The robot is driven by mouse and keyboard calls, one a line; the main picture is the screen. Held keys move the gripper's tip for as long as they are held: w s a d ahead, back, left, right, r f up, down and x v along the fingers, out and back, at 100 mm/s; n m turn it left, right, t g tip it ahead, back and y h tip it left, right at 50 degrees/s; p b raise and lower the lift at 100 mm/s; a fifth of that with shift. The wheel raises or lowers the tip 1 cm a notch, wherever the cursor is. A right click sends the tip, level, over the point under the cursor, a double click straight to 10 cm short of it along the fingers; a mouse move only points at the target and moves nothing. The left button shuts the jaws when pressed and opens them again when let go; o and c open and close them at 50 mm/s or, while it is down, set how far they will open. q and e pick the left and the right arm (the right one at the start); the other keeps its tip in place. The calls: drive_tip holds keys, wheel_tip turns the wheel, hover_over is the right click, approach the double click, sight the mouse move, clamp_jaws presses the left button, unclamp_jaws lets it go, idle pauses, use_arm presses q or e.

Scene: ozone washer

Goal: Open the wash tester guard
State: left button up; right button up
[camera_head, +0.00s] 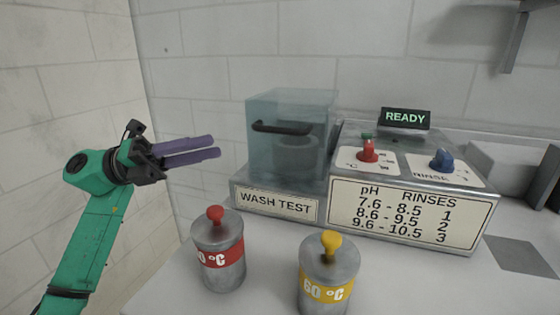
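The wash tester guard (262,150) is a translucent blue-grey box with a dark handle (282,127) across its upper front. It sits down over the base labelled WASH TEST (275,206), and a grey round part (296,152) shows through it. My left gripper (216,146) has two purple fingers pointing right, left of the guard and apart from it in the picture. Nothing is seen between the fingers. They lie close together in this view, so their opening is unclear. I cannot make out my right gripper.
A control panel with a red knob (367,150), a blue knob (441,160) and a READY display (405,118) adjoins the guard. A red-banded canister (219,252) and a yellow-banded canister (328,278) stand in front. A dark object (545,178) is cut off at the right edge.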

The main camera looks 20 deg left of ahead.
sight(280, 131)
use_arm(q)
drive_tip(key=p+x, duration=0.1)
drive_tip(key=x, duration=0.5)
drive_tip(key=p+x, duration=0.1)
drive_tip(key=x, duration=0.6)
drive_tip(key=shift+w+d+r, duration=0.2)
drive_tip(key=shift+w+d, duration=0.05)
drive_tip(key=shift+w, duration=0.05)
clamp_jaws()
use_arm(e)
drive_tip(key=shift+s+d+f, duration=0.1)
drive_tip(key=shift+s+d, duration=0.1)
drive_tip(key=shift+s, duration=0.7)
drive_tip(key=shift+s+d+f, duration=0.15)
drive_tip(key=shift+s+d, duration=0.05)
drive_tip(key=shift+s, duration=0.7)
drive_tip(key=shift+s+d+f, duration=0.1)
drive_tip(key=shift+s+d, duration=0.1)
drive_tip(key=shift+s, duration=0.7)
use_arm(q)
drive_tip(key=shift+f, duration=0.1)
